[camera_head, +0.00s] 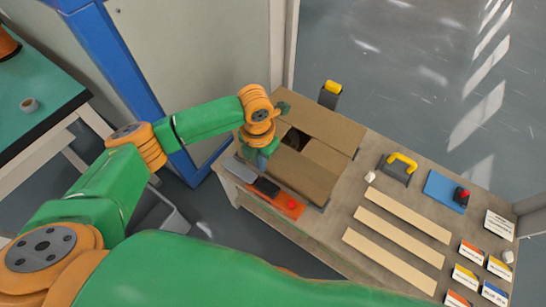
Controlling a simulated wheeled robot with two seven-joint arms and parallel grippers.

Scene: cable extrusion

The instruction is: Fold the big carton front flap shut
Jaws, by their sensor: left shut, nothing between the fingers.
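The big carton (335,130) stands on the workbench, with broad brown flaps spread across its top. A dark gap (295,138) between the flaps shows part of the inside. A brown flap panel (303,177) lies on the near side of the gap; I cannot tell exactly how far it is folded. My left gripper (262,160) points down at the carton's left edge, beside the gap. It is shut and empty. I cannot tell whether it touches the cardboard. My left wrist hides the carton's left corner. My right gripper is not in view.
An orange tool with a red button (290,205) lies at the bench's near edge, by the carton. Three pale strips (400,237) lie to the right.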

